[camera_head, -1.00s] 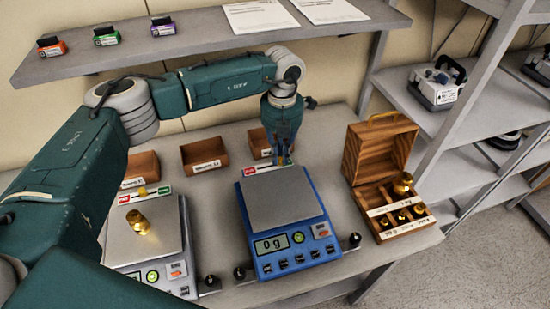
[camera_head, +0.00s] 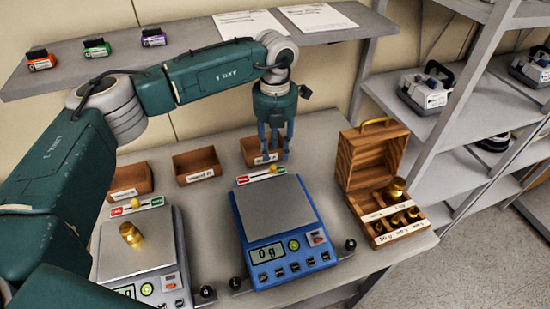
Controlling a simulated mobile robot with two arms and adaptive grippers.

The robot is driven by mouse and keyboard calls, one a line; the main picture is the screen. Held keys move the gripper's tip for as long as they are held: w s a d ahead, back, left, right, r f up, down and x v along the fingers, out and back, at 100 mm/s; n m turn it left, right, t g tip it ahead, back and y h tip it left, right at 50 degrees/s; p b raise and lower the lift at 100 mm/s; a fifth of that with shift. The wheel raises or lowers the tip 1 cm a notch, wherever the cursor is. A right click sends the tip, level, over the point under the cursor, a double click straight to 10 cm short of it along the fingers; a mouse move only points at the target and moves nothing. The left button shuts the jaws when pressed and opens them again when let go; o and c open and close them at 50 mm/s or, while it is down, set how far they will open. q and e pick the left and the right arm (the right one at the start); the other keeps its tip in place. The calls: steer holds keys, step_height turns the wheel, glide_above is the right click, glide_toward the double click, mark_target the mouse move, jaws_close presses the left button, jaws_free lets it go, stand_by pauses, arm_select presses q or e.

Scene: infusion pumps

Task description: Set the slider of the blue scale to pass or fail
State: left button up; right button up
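The blue scale (camera_head: 282,255) stands mid-table with an empty grey pan (camera_head: 274,208); its display reads 0 g. Behind the pan is its slider strip (camera_head: 244,180), red at the left and green at the right. The yellow slider knob (camera_head: 273,169) is right of the strip's middle, on the green side. My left gripper (camera_head: 276,157) points down just behind and above the strip. Its fingers look spread, with nothing between them, and seem clear of the knob. My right gripper is not in view.
A grey scale (camera_head: 140,262) at the left bears a brass weight (camera_head: 131,235). Small brown bins (camera_head: 197,165) stand behind the scales. An open wooden weight box (camera_head: 372,160) is at the right. A shelf (camera_head: 190,48) hangs above the table.

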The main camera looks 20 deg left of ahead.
arm_select(q)
step_height(320, 180, up, 7)
steer(key=shift+d, duration=0.15)
stand_by(0.4)
